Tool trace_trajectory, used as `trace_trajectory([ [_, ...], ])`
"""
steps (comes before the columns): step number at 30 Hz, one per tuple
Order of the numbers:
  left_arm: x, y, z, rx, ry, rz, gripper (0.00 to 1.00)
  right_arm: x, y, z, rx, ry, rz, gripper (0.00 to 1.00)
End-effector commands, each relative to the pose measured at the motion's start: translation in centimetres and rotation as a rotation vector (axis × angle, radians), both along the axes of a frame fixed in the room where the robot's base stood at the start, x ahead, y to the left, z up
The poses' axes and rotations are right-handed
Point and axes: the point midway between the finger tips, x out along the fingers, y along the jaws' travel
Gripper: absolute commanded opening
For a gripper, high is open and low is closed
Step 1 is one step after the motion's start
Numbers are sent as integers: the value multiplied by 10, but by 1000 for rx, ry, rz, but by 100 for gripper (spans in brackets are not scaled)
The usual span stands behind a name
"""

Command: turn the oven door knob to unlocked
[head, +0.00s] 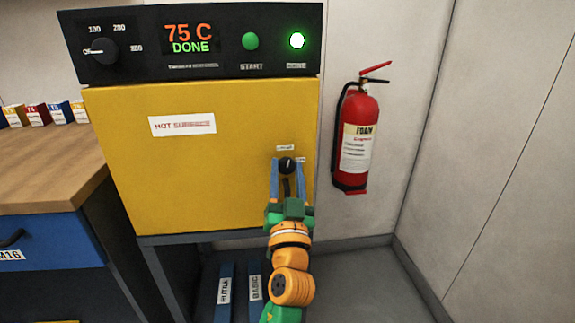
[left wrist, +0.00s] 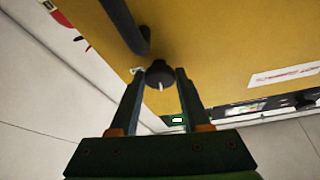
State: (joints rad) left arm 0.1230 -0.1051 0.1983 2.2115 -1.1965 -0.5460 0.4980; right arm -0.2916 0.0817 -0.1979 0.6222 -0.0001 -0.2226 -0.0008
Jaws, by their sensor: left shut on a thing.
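The oven door knob (head: 286,165) is a small round black knob low on the right of the yellow oven door (head: 200,195). My left gripper (head: 287,170) has a finger on each side of it and is shut on it. In the left wrist view the knob (left wrist: 159,74) sits between the fingertips (left wrist: 160,79), with a white pointer line on its face. In the head view one small white label is above the knob and another is to its right. Their words are too small to read, and the pointer cannot be made out there. My right gripper is not in view.
A dark bar handle (left wrist: 124,22) is close to the knob. The control panel (head: 125,62) above reads 75 C DONE, with a lit green lamp (head: 297,40). A red fire extinguisher (head: 359,140) hangs on the wall at right. A workbench (head: 45,170) stands at left.

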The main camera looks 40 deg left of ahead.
Motion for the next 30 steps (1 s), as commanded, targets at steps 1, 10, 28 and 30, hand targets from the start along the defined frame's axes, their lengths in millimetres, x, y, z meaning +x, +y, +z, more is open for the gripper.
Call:
trace_trajectory([
  [1,0,0,5,24,35,1,0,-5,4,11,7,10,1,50],
  [10,-2,2,8,204,259,1,0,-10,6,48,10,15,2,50],
  [28,-3,3,12,558,702,0,0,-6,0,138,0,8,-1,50],
  [30,-4,3,13,598,750,1,0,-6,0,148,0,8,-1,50],
])
